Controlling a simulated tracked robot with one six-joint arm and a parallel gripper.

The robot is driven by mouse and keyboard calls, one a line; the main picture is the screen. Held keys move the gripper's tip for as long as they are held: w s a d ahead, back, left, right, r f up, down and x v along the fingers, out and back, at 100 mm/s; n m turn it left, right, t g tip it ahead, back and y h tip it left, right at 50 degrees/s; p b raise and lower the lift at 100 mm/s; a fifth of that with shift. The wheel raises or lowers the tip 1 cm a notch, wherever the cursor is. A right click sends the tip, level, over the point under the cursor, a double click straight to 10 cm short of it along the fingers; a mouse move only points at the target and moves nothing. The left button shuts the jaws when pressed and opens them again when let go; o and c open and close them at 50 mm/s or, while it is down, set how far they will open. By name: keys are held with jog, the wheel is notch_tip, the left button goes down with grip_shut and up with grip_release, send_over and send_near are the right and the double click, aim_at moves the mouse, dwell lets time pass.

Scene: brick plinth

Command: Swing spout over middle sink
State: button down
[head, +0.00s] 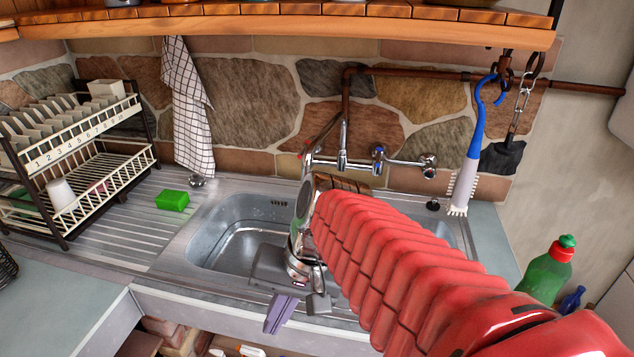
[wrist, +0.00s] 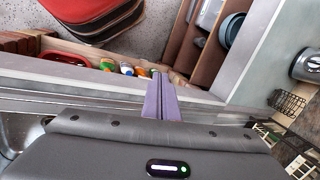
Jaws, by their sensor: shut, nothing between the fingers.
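The metal sink (head: 213,217) is set in the counter, with its left basin largely in view. My arm covers the middle of the sink, and only a strip of a basin shows on the right. The chrome wall tap (head: 343,157) sits above the back of the sink, fed by a copper pipe, with a blue-marked valve (head: 378,153). My gripper (head: 278,316) is shut and empty at the front edge of the sink, away from the tap. Its purple fingers also show together in the wrist view (wrist: 161,98).
A dish rack (head: 70,160) stands at the left, with a green sponge (head: 172,200) beside the basin. A checked towel (head: 188,110), a blue-handled brush (head: 468,165) and a green bottle (head: 548,268) surround the sink. A wooden shelf (head: 280,30) overhangs the back.

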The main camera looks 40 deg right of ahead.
aim_at(310, 178)
jog(key=w+d+r+m+t+y, duration=0.2)
jog(key=d+r+m+t+y, duration=0.1)
jog(key=d+m, duration=0.3)
jog(key=w+d+r+m+t+y, duration=0.2)
jog(key=w+d+m+t+y, duration=0.15)
jog(key=m, duration=0.55)
jog(key=s+d+r+m+t+h, duration=0.1)
jog(key=s+d+r+m+t, duration=0.1)
jog(key=d, duration=0.6)
jog(key=s+d+r+m+t+h, duration=0.2)
jog(key=d+r+m+t, duration=0.2)
jog(key=d+m+t, duration=0.2)
jog(key=d+m, duration=0.1)
jog(key=d, duration=0.1)
jog(key=shift+d+m, duration=0.3)
jog(key=shift+d, duration=0.05)
jog(key=shift+h, duration=0.25)
jog(key=shift+x, duration=7)
jog(key=shift+f, duration=0.1)
